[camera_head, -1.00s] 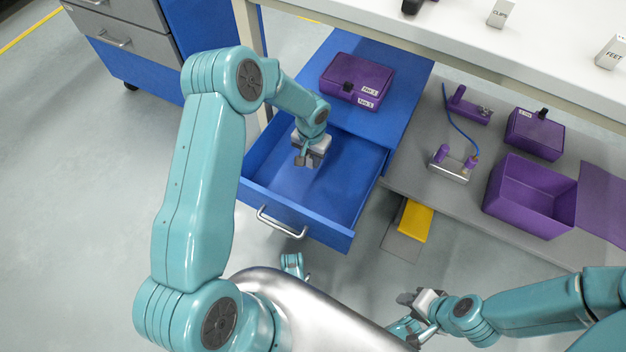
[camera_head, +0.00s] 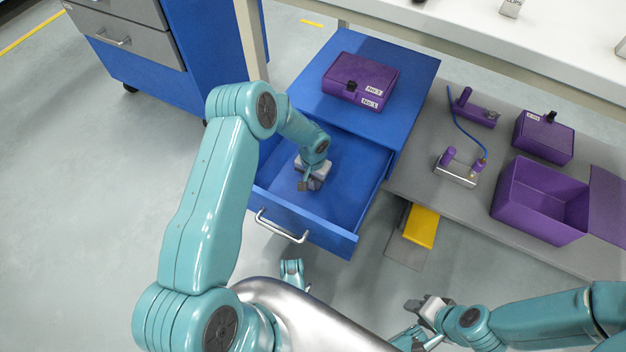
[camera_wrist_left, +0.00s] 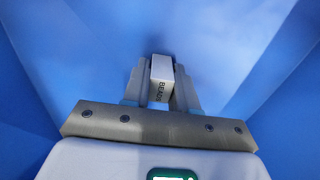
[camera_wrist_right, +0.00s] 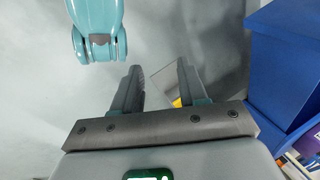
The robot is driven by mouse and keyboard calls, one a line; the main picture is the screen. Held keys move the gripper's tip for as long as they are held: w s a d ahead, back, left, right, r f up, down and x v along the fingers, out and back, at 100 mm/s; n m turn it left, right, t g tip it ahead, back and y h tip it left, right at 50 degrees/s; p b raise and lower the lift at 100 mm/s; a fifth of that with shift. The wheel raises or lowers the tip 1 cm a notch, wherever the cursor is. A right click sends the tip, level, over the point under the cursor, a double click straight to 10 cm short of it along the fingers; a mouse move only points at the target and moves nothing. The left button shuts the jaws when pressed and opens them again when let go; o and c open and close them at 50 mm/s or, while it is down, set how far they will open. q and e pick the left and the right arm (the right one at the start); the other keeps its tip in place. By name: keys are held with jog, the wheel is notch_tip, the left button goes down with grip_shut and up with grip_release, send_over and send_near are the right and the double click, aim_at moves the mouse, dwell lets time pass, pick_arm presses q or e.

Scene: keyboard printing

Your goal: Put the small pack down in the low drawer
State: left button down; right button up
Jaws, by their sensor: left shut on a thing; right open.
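The low drawer (camera_head: 345,225) is blue and pulled open under a blue cabinet top. My left gripper (camera_head: 311,183) is inside the drawer's opening, pointing down. In the left wrist view my left gripper (camera_wrist_left: 161,88) is shut on the small pack (camera_wrist_left: 162,70), a small white box with dark lettering on its side. Blue drawer surfaces surround it there; I cannot tell whether the pack touches the drawer floor.
A purple case (camera_head: 358,80) lies on the blue cabinet top behind the drawer. A grey low shelf to the right holds an open purple box (camera_head: 535,205), a smaller purple case (camera_head: 543,138) and a metal part with a blue cable (camera_head: 458,170). The white table (camera_head: 450,22) overhangs behind.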

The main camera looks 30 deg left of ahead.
pick_arm(q)
jog(key=shift+f, duration=0.15)
jog(key=c, duration=0.9)
grip_release()
jog(key=shift+r+p, duration=0.3)
jog(key=shift+r, duration=0.25)
notch_tip(320, 180, up, 10)
jog(key=p, duration=0.3)
jog(key=shift+r+p, duration=0.15)
jog(key=shift+p, duration=0.25)
jog(key=shift+r, duration=0.5)
pick_arm(e)
jog(key=shift+g, duration=0.3)
jog(key=shift+s+a+r, duration=0.15)
jog(key=shift+s+r, duration=0.1)
jog(key=shift+r, duration=0.45)
jog(key=shift+s+a+r, duration=0.1)
jog(key=shift+s+r, duration=0.2)
jog(key=shift+r, duration=0.35)
jog(key=shift+s+a+r, duration=0.15)
jog(key=shift+s+r, duration=0.1)
jog(key=shift+r, duration=0.45)
